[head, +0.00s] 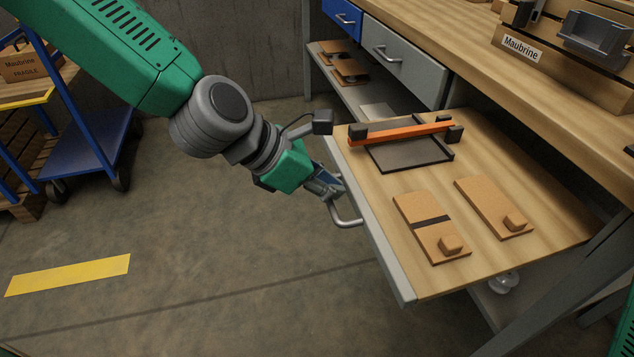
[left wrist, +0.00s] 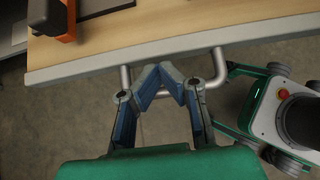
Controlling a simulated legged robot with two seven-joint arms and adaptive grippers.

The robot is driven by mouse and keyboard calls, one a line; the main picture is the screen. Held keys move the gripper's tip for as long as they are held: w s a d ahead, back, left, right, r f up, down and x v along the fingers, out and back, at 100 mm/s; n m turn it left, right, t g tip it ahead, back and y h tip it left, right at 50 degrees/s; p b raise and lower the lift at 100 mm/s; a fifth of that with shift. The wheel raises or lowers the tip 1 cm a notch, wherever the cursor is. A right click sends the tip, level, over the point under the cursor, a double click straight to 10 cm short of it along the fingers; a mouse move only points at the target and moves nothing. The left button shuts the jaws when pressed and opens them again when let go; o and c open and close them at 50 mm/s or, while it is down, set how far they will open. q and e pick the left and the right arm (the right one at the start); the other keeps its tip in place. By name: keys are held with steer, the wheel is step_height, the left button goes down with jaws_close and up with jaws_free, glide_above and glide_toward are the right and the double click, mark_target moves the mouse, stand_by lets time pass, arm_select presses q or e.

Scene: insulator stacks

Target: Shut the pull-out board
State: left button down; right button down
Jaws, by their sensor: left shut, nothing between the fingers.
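The pull-out board (head: 385,205) is a wooden top with a grey front edge, standing well out from under the workbench. A grey bar handle (head: 348,218) sits on its front edge; it also shows in the left wrist view (left wrist: 214,80). My left gripper (head: 332,191) is at this handle, outside the front edge. In the left wrist view its blue fingers (left wrist: 160,78) meet at the tips and cross over the handle bar, hiding its middle. The gripper is shut with nothing between the fingers. I cannot tell whether it touches the bar. My right gripper is not in view.
On the board lie two brown wooden plates (head: 419,216) (head: 482,198) and a dark tray (head: 396,158) with an orange bar (head: 400,133) across it. A grey drawer (head: 402,65) is above the board's far side. A blue cart (head: 85,155) stands at left; the floor between is clear.

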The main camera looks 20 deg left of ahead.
arm_select(q)
steer(key=shift+w+d+f, duration=0.1)
steer(key=shift+d+f, duration=0.05)
steer(key=shift+d, duration=0.1)
steer(key=shift+d, duration=0.1)
